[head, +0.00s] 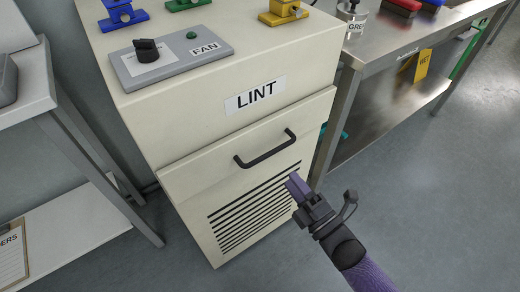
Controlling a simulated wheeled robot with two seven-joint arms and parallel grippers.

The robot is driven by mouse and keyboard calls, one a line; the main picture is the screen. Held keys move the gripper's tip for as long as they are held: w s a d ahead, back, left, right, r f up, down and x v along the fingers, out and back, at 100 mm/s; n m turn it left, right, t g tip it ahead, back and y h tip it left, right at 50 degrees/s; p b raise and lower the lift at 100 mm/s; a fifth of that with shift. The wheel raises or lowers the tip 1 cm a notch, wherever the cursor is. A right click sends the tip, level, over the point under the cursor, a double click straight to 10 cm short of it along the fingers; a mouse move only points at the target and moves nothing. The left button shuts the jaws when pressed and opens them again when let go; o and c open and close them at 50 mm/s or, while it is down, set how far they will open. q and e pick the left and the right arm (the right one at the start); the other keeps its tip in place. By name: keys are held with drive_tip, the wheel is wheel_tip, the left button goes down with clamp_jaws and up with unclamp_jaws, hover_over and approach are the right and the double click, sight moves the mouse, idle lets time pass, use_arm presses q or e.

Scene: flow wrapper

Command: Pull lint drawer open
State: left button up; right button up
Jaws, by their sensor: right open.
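The lint drawer (232,163) is a cream panel in the front of a cream cabinet, under a white label reading LINT (255,95). A dark bar handle (265,151) is fixed across it. The drawer front looks flush with the cabinet. My right gripper (294,187) is below and right of the handle, in front of the slotted vent, and looks apart from the handle. It is open, and nothing shows between its fingers. My left gripper is not in view.
A grey FAN panel with a black knob (147,50) and several coloured clamps sit on the cabinet top. A metal table (385,65) stands close on the right, a white shelf unit (75,215) on the left. The floor (445,195) at the right is clear.

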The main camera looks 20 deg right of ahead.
sight(272, 152)
drive_tip(key=b+x, duration=0.2)
drive_tip(key=x, duration=0.7)
drive_tip(key=shift+s+r, duration=0.1)
drive_tip(key=shift+d, duration=0.1)
drive_tip(key=shift+c, duration=0.8)
drive_tip(key=c, duration=0.5)
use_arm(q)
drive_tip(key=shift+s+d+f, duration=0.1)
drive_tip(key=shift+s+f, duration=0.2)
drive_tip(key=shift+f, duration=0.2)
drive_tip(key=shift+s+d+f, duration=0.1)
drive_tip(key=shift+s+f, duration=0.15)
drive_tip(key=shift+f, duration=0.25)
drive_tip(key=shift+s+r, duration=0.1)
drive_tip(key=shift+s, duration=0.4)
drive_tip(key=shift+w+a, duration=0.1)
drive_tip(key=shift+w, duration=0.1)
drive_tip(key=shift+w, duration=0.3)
